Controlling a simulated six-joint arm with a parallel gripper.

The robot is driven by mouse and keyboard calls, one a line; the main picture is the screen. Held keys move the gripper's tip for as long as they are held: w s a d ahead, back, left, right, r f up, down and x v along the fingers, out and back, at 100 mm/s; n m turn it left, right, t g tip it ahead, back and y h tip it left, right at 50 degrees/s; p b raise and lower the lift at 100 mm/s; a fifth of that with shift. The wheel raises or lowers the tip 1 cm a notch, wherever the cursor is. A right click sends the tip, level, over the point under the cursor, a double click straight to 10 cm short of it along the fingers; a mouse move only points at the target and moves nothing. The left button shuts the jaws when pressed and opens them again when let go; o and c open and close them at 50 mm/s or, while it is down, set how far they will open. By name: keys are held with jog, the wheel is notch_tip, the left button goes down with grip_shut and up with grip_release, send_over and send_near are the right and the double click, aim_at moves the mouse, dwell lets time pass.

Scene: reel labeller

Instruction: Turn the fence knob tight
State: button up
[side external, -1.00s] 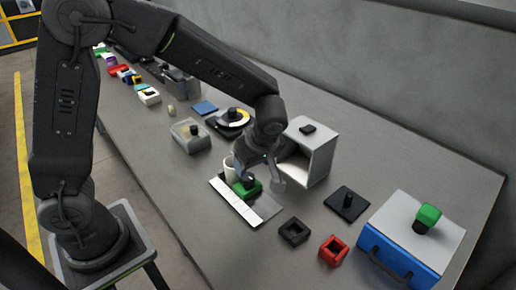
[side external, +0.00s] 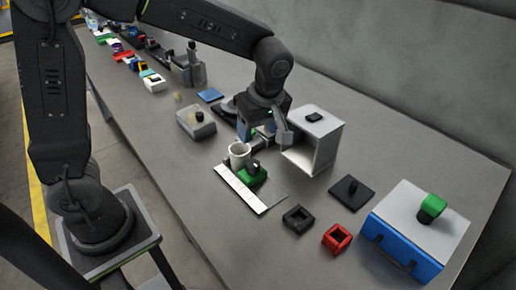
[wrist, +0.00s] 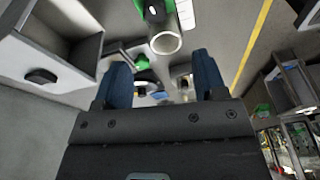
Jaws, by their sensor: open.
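The fence is a green block with a dark knob (side external: 255,165) on top, on a grey plate with a white strip (side external: 240,190). In the wrist view the knob (wrist: 154,10) shows at the top edge, partly cut off, beside the green. A white cup-like cylinder (side external: 239,153) stands just behind the green block; its open round end (wrist: 165,43) faces the wrist camera. My gripper (side external: 264,138) is above and behind the knob, apart from it. In the wrist view its two blue fingers (wrist: 162,78) are spread with nothing held between them.
An open-fronted grey box (side external: 316,140) stands close right of my gripper. A clear-topped block (side external: 196,122) is to the left. A black square holder (side external: 298,219), a red one (side external: 337,238) and a blue box (side external: 400,250) lie toward the front right. Bare table lies left of the strip.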

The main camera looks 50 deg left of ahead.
aim_at(253, 164)
jog(key=a+f+h, duration=0.1)
jog(key=f, duration=0.3)
jog(key=a+f, duration=0.1)
jog(key=f, duration=0.3)
jog(key=a+f+h, duration=0.1)
jog(key=f, duration=0.4)
jog(key=shift+w+h, duration=0.3)
jog(key=shift+w, duration=0.05)
jog(key=shift+r, duration=0.1)
jog(key=shift+c, duration=0.2)
